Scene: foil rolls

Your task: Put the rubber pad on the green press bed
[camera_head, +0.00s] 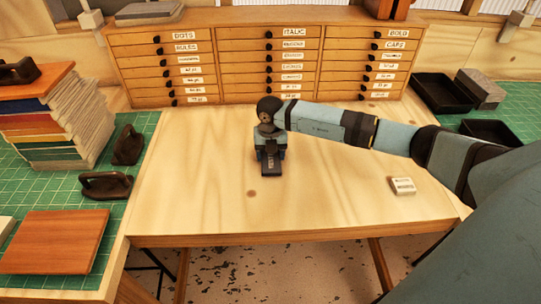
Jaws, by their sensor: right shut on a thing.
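My right gripper (271,168) points down over the middle of the pale wooden table (210,205). It is shut on a small dark piece that looks like the rubber pad; the gripper hides most of it, and I cannot tell whether it touches the table. I see no clear green press bed; the green surfaces in view are gridded mats, one at the left (100,200) and one at the right (518,124). My left gripper is not in view.
A labelled drawer cabinet (250,62) spans the back. A small pale block (402,186) lies at the table's right. At left are a book stack (50,120), a brown board (55,241) and dark handled tools (106,185). Black trays (440,93) stand at right.

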